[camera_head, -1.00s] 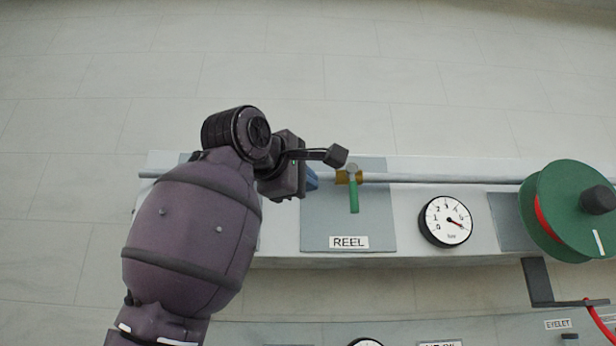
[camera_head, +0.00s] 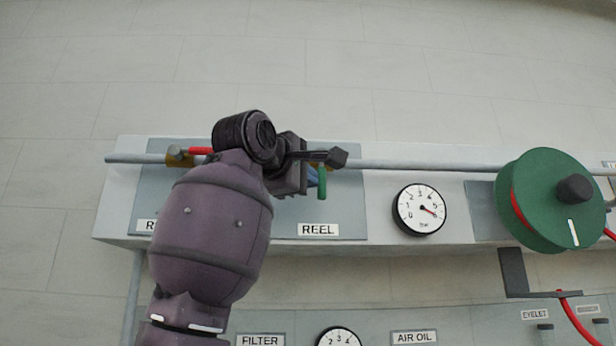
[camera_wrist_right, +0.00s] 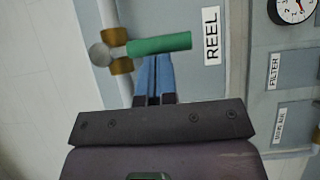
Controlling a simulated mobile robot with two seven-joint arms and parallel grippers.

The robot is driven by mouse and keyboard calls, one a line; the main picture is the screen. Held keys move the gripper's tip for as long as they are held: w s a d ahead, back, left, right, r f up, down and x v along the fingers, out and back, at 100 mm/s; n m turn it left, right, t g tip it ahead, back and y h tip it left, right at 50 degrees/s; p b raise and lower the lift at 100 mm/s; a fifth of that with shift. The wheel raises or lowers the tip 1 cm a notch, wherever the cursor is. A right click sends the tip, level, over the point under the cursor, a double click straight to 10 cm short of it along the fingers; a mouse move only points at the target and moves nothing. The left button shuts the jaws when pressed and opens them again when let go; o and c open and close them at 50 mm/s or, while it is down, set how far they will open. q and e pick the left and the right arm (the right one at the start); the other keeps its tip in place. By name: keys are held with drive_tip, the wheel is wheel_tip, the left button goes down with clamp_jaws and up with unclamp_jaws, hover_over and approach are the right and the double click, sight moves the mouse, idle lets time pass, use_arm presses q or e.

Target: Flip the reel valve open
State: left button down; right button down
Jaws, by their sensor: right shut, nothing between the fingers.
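The reel valve has a green lever (camera_head: 322,183) that points down from the pipe, square to it, above the REEL label (camera_head: 319,230). In the right wrist view the green lever (camera_wrist_right: 160,45) sticks out sideways from the brass valve body (camera_wrist_right: 119,52) and its round grey hub. My right gripper (camera_head: 313,178) is just left of the lever in the head view, mostly hidden behind its own wrist. In the wrist view its blue fingers (camera_wrist_right: 154,62) are shut together with their tips right beside the lever. I cannot tell whether they touch it. My left gripper is not in view.
A grey pipe (camera_head: 430,165) runs along the panel. A valve with a red lever (camera_head: 200,151) lies along it to the left. A gauge (camera_head: 419,209) and a green spool (camera_head: 545,200) stand to the right. The floor behind is clear.

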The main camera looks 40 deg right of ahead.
drive_tip(key=shift+s, duration=0.15)
idle(0.3)
drive_tip(key=shift+d+f+n+b, duration=0.1)
drive_tip(key=shift+n+b, duration=0.25)
drive_tip(key=shift+n, duration=0.15)
